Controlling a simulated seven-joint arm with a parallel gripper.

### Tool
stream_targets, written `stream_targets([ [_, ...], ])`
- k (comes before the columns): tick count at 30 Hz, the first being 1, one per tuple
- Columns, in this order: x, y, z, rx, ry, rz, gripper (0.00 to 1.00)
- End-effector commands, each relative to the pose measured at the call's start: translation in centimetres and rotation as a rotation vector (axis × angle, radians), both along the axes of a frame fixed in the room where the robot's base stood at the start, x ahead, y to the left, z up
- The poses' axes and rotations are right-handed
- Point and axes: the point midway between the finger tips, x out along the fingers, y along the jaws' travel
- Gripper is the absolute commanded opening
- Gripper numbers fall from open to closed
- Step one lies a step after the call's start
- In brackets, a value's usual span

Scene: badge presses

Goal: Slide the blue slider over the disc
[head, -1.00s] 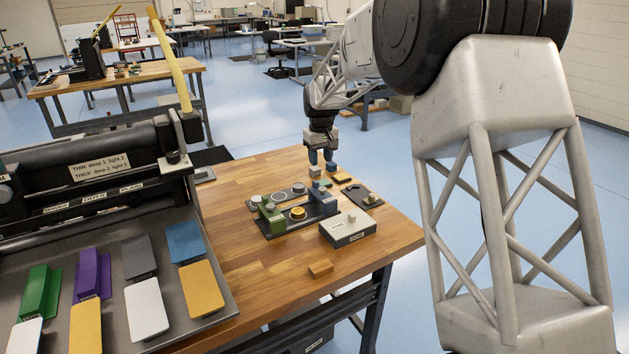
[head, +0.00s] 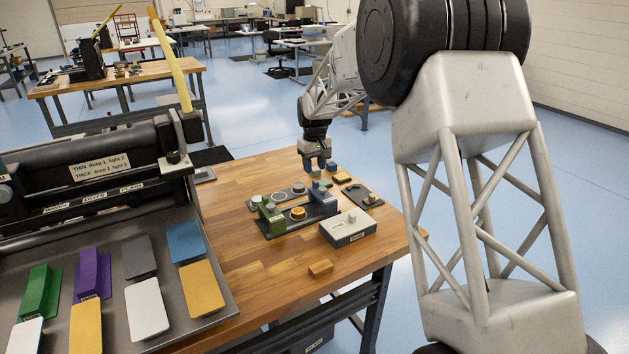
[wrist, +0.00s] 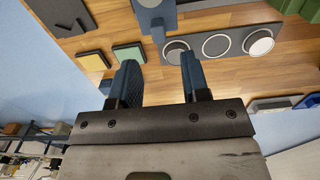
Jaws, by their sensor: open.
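The blue slider (head: 322,198) stands at the right end of a dark base on the wooden table. A green slider (head: 271,214) stands at the left end. A grey-blue part at that view's top edge (wrist: 155,18) seems to be the blue slider, cut off by the frame.
A dark-sided box (head: 348,229), a black plate with a knob (head: 362,196) and small blocks (head: 342,178) lie to the right. A wooden block (head: 320,268) lies in front. Bare tabletop (head: 245,260) is at front left.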

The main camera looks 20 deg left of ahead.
Motion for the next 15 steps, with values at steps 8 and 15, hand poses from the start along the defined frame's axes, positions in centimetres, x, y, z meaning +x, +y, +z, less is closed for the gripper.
stream_targets([
  [8, 0.0, 0.0, -3.5, -0.001, 0.002, 0.000, 0.43],
  [15, 0.0, 0.0, -5.3, 0.000, 0.000, 0.000, 0.43],
])
